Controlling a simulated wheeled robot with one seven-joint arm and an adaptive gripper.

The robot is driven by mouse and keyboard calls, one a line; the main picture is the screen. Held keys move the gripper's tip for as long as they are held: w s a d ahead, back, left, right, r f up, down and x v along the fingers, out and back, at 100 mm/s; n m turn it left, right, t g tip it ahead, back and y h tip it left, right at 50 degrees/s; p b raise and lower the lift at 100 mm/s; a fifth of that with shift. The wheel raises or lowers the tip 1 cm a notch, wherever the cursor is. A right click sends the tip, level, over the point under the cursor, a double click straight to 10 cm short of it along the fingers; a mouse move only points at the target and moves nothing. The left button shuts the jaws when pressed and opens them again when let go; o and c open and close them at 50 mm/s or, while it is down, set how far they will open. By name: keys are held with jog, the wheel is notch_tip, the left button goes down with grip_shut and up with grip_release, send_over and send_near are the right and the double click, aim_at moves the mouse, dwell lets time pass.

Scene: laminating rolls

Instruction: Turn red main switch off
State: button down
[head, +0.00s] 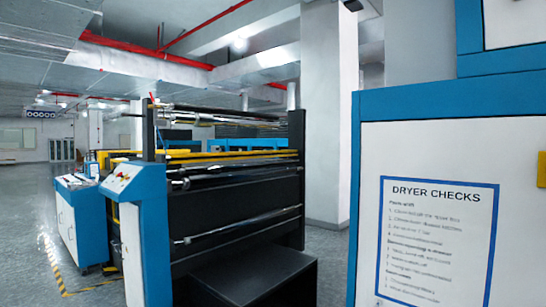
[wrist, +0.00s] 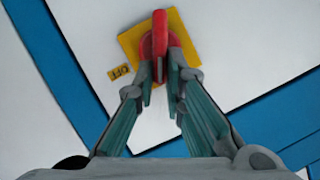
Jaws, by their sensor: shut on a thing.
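The red main switch (wrist: 159,34) shows in the wrist view on a yellow square plate (wrist: 180,31), fixed to a white panel. Its handle looks like a narrow raised red bar. A small yellow "OFF" label (wrist: 119,72) sits to the lower left of the plate. My gripper (wrist: 160,72) reaches up to the switch, with its two fingers closed in on the red handle from both sides. The fingertips cover the lower part of the handle. In the head view I do not see the gripper or the red switch.
In the head view, a blue and white cabinet (head: 436,135) with a "DRYER CHECKS" sign (head: 437,243) stands close on the right. A yellow piece (head: 541,169) shows at its right edge. A laminating machine (head: 235,218) stands at the middle. Open floor (head: 30,225) lies at the left.

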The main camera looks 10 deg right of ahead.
jog(key=f+m+t+b, duration=0.1)
jog(key=m+b, duration=0.2)
jog(key=b, duration=0.1)
jog(key=s+f+m+t+b, duration=0.1)
jog(key=m+t+b, duration=0.1)
jog(key=b, duration=0.3)
jog(key=d+m+t+b, duration=0.1)
jog(key=m+t+b, duration=0.1)
jog(key=m+b, duration=0.2)
jog(key=shift+s+f+m+y+b, duration=0.2)
jog(key=shift+f+m+y+b, duration=0.15)
jog(key=shift+b, duration=0.3)
jog(key=c, duration=1.7)
grip_release()
jog(key=shift+o, duration=0.2)
jog(key=v, duration=1.2)
jog(key=shift+f, duration=0.2)
